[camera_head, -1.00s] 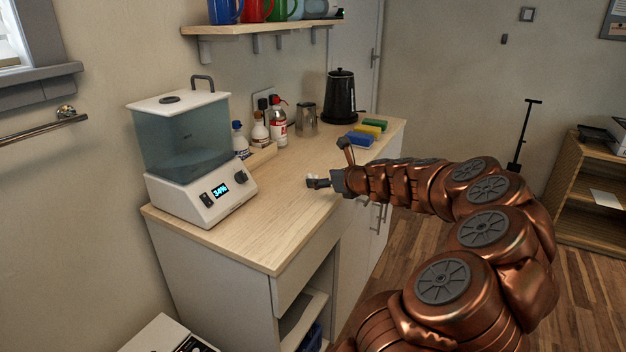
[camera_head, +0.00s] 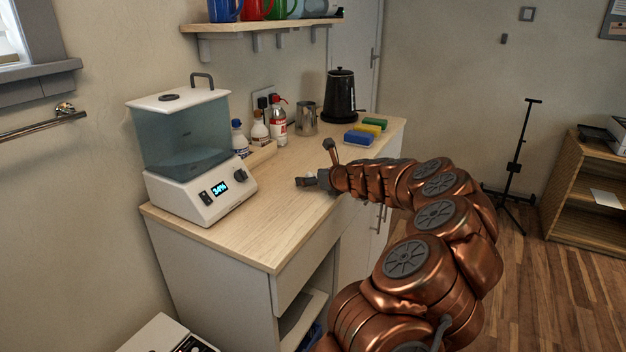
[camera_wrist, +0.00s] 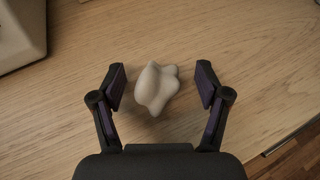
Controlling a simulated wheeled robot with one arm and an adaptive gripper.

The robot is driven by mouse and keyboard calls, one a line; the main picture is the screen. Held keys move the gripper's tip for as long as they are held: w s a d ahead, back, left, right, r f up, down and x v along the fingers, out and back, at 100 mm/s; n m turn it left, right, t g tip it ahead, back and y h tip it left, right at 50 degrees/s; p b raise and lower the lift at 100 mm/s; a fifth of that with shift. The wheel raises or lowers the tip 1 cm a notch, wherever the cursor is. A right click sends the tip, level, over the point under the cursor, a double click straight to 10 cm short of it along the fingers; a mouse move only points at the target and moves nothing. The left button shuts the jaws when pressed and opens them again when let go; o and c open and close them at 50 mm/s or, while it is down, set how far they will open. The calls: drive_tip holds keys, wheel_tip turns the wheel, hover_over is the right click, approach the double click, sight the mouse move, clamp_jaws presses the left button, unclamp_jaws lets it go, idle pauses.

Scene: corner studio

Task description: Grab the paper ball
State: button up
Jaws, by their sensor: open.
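The paper ball (camera_wrist: 156,87) is a crumpled off-white lump on the wooden counter. In the wrist view it lies between the two open fingers of my gripper (camera_wrist: 161,84), nearer the left finger, with gaps on both sides. In the head view my gripper (camera_head: 315,165) is spread open over the counter's right part. A small pale bit of the ball (camera_head: 309,179) shows by the lower finger; most of it is hidden there. I cannot tell the exact height of my gripper above the counter.
The counter (camera_head: 270,215) has free room in front. A water-tank appliance (camera_head: 190,150) stands at its left end. Bottles (camera_head: 278,122), a metal jug (camera_head: 306,120), a black kettle (camera_head: 339,97) and coloured sponges (camera_head: 358,137) stand at the back. A shelf with mugs (camera_head: 262,28) hangs above.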

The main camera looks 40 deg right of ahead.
sight(312, 171)
drive_tip(key=shift+w, duration=0.15)
drive_tip(key=shift+c, duration=0.4)
drive_tip(key=c, duration=0.7)
drive_tip(key=shift+r, duration=0.95)
drive_tip(key=shift+r+p, duration=0.45)
drive_tip(key=shift+r, duration=0.45)
drive_tip(key=s+a, duration=0.2)
drive_tip(key=s, duration=0.2)
drive_tip(key=s+a, duration=0.3)
drive_tip(key=s, duration=0.2)
drive_tip(key=s+a+r, duration=0.1)
drive_tip(key=s+a, duration=0.1)
drive_tip(key=s, duration=0.3)
drive_tip(key=shift+s+a+r, duration=0.1)
drive_tip(key=shift+s+a, duration=0.05)
drive_tip(key=shift+a, duration=0.05)
